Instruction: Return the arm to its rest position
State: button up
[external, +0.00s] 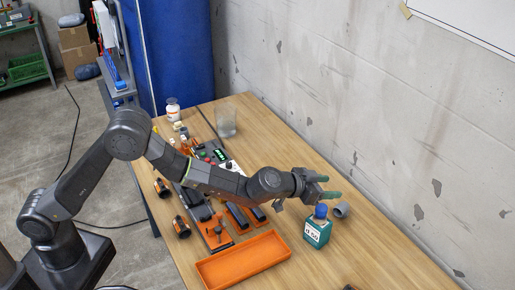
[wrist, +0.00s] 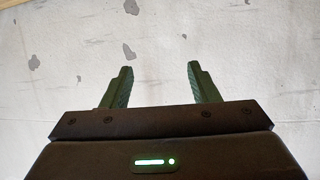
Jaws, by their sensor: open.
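My arm reaches across the wooden table in the external view, from its base at the lower left. My gripper (external: 328,187) is at the arm's end, above the right part of the table and pointing toward the wall. In the wrist view my gripper (wrist: 160,80) shows two green fingers spread apart with nothing between them. Only the wall shows beyond the fingers there. The gripper is open and empty.
A teal bottle with a blue cap (external: 316,232) and a grey pipe piece (external: 340,210) stand just below my gripper. An orange tray (external: 243,262) lies at the front. A clear glass (external: 226,120) stands farther back. The concrete wall (external: 400,130) borders the table.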

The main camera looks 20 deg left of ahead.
jog(key=w+a+f+n+t+y+b, duration=0.1)
jog(key=w+a+f+b, duration=0.25)
jog(key=w, duration=0.45)
jog(key=w+a+f+n+t+y+b, duration=0.1)
jog(key=w+a+f+b, duration=0.15)
jog(key=w+f, duration=0.45)
jog(key=f+b, duration=0.1)
jog(key=f, duration=0.1)
jog(key=w+f+b, duration=0.1)
jog(key=f+b, duration=0.1)
jog(key=f, duration=0.1)
jog(key=w+f+b, duration=0.1)
jog(key=f, duration=0.2)
jog(key=shift+d+b, duration=0.1)
jog(key=shift+b, duration=0.3)
jog(key=shift+s, duration=0.15)
jog(key=shift+v, duration=1.45)
jog(key=shift+r, duration=0.15)
